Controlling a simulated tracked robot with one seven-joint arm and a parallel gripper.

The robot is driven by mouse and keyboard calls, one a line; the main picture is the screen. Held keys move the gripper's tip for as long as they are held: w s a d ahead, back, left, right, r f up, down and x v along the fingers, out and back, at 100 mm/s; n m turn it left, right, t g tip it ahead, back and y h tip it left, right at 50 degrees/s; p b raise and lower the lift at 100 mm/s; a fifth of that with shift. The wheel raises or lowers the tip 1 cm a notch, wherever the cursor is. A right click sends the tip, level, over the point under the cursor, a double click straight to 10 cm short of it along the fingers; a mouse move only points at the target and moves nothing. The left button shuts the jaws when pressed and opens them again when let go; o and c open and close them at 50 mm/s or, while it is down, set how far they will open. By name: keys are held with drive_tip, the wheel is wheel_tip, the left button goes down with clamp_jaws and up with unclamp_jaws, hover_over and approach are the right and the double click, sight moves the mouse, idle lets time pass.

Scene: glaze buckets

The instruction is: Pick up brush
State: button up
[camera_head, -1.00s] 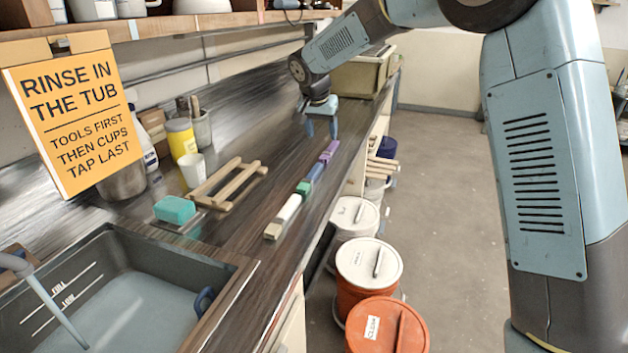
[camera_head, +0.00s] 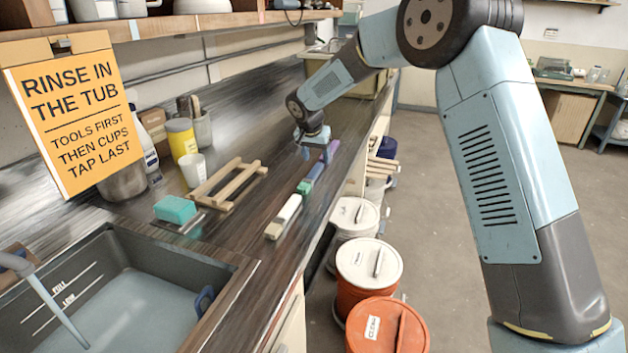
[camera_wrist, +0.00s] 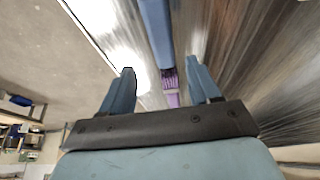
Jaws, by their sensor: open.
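A narrow row of coloured pieces lies along the front edge of the counter: a pale block with a wooden end (camera_head: 284,216), a green piece (camera_head: 305,187), a blue piece (camera_head: 315,171) and a purple piece (camera_head: 331,150). In the wrist view, a long blue bar (camera_wrist: 157,35) meets dark purple bristles (camera_wrist: 169,78) and a purple part (camera_wrist: 172,99), so this looks like the brush. My gripper (camera_head: 314,152) is open above the purple end. In the wrist view, its fingers (camera_wrist: 160,65) stand either side of the brush, apart from it. The height between them is unclear.
A teal sponge (camera_head: 175,209) and wooden rack (camera_head: 228,184) lie left of the row. A grey sink tub (camera_head: 205,262) is at the front left. An orange sign (camera_head: 70,115) hangs near. Lidded buckets (camera_head: 368,263) stand on the floor beside the counter.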

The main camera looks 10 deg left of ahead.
sight(316, 168)
drive_tip(key=shift+s+a+x, duration=0.1)
drive_tip(key=shift+a+x, duration=0.05)
drive_tip(key=shift+x, duration=1.1)
drive_tip(key=shift+s+a+x, duration=0.1)
drive_tip(key=shift+a+x, duration=0.1)
drive_tip(key=shift+x, duration=1.05)
drive_tip(key=shift+f, duration=0.15)
clamp_jaws()
